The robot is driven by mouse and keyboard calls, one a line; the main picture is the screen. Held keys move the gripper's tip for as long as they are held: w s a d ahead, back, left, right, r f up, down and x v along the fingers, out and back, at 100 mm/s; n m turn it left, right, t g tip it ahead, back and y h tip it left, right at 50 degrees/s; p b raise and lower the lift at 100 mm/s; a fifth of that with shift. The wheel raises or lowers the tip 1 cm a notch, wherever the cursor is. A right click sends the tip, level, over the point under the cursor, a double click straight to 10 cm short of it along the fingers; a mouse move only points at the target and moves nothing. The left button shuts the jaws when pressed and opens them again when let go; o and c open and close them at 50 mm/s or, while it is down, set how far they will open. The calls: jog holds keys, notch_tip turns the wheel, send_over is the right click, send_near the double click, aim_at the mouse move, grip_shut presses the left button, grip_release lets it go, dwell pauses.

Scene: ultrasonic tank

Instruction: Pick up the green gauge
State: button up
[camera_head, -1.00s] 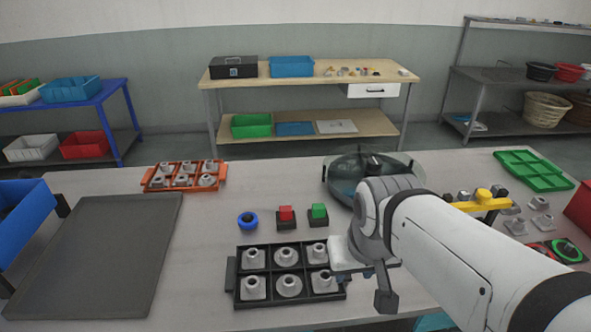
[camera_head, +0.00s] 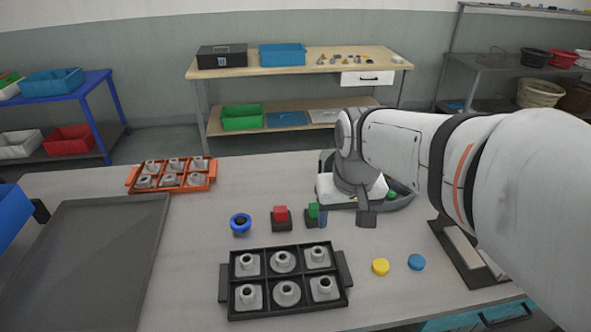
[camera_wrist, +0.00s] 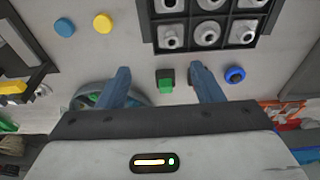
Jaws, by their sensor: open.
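The green gauge (camera_head: 313,211) appears to be the small green block on a black base, right of a similar red block (camera_head: 281,213). In the wrist view the green gauge (camera_wrist: 166,84) lies between the two blue fingers of my gripper (camera_wrist: 160,68), with free space on both sides. My gripper is open and holds nothing. In the head view one blue fingertip stands in front of the green gauge's right part. I cannot tell how high the fingers are above the table. In the wrist view the red block is hidden, apparently behind the right finger.
A blue ring piece (camera_head: 240,222) stands left of the red block. A black tray (camera_head: 222,285) with several metal parts lies in front. Yellow (camera_head: 381,267) and blue (camera_head: 416,262) discs lie right of it. A round tank (camera_head: 402,203) is behind my wrist.

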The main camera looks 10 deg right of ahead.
jog(key=w+f+g+b, duration=0.1)
jog(key=w+f, duration=0.2)
jog(key=w, duration=0.8)
jog(key=g+b, duration=0.1)
send_near(316, 206)
jog(key=shift+a+f, duration=0.2)
jog(key=shift+a, duration=0.1)
jog(key=shift+w+f, duration=0.2)
jog(key=shift+f, duration=0.5)
jog(key=f, duration=0.2)
jog(key=f+p, duration=0.1)
jog(key=f, duration=0.3)
jog(key=shift+d+f, duration=0.3)
jog(key=shift+f, duration=0.1)
jog(key=shift+c, duration=0.2)
jog(key=c, duration=1)
